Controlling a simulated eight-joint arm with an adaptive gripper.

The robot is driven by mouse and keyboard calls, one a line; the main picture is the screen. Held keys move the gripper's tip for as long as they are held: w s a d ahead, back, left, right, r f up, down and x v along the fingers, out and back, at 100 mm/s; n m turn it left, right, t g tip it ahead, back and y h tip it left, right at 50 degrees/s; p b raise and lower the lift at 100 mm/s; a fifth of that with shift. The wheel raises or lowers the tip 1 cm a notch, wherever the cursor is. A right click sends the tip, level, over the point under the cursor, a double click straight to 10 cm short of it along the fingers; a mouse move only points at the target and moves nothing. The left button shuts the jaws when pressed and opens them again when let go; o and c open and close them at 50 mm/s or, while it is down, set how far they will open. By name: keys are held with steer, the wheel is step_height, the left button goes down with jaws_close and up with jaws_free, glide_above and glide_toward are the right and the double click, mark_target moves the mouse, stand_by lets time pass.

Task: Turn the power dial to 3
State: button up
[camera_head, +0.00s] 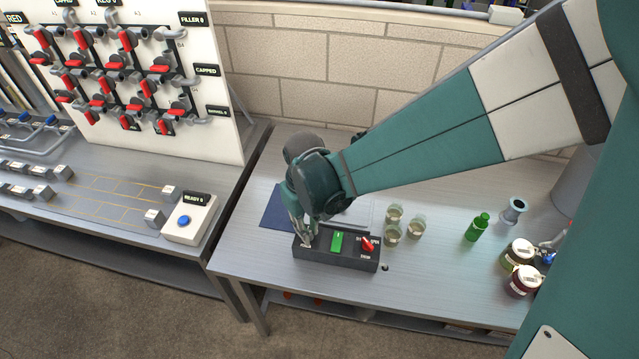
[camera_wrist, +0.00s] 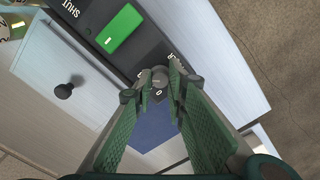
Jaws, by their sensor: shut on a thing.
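The black control box (camera_head: 335,259) sits near the front edge of the bench. Its power dial (camera_wrist: 159,74) is a small grey knob at the end of the box, by a partly covered label and a "0" mark. My gripper (camera_head: 305,238) reaches down onto the left end of the box. In the wrist view my gripper (camera_wrist: 160,88) has its green fingers closed on both sides of the dial. The fingers hide most of the scale, so the dial's setting cannot be read.
A green switch (camera_head: 337,241) and a red lever (camera_head: 367,244) sit on the same box, right of my gripper. Several small glass jars (camera_head: 391,234) stand behind it. A green bottle (camera_head: 477,228) and dark jars (camera_head: 524,281) stand farther right. A blue mat (camera_head: 274,208) lies behind left.

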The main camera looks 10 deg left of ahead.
steer(key=o, duration=0.9)
steer(key=shift+r, duration=0.1)
steer(key=shift+r, duration=5.9)
steer(key=shift+d, duration=0.1)
steer(key=d+r+m+t+y, duration=0.15)
steer(key=d+r, duration=0.25)
steer(key=d, duration=0.5)
steer(key=d+r+m+t, duration=0.1)
steer(key=d+r+m, duration=0.2)
steer(key=d, duration=0.5)
steer(key=shift+s+d+r+m+t+h, duration=0.35)
steer(key=shift+s+d+m+t, duration=0.55)
steer(key=shift+d, duration=2.3)
steer(key=shift+s+d+r+m+t+h, duration=0.15)
steer(key=shift+s+d+r+m+t, duration=0.75)
steer(key=shift+d, duration=2.35)
steer(key=shift+s+d+r+m+t+h, duration=0.2)
steer(key=shift+s+d+m+t, duration=0.7)
steer(key=shift+d, duration=2.3)
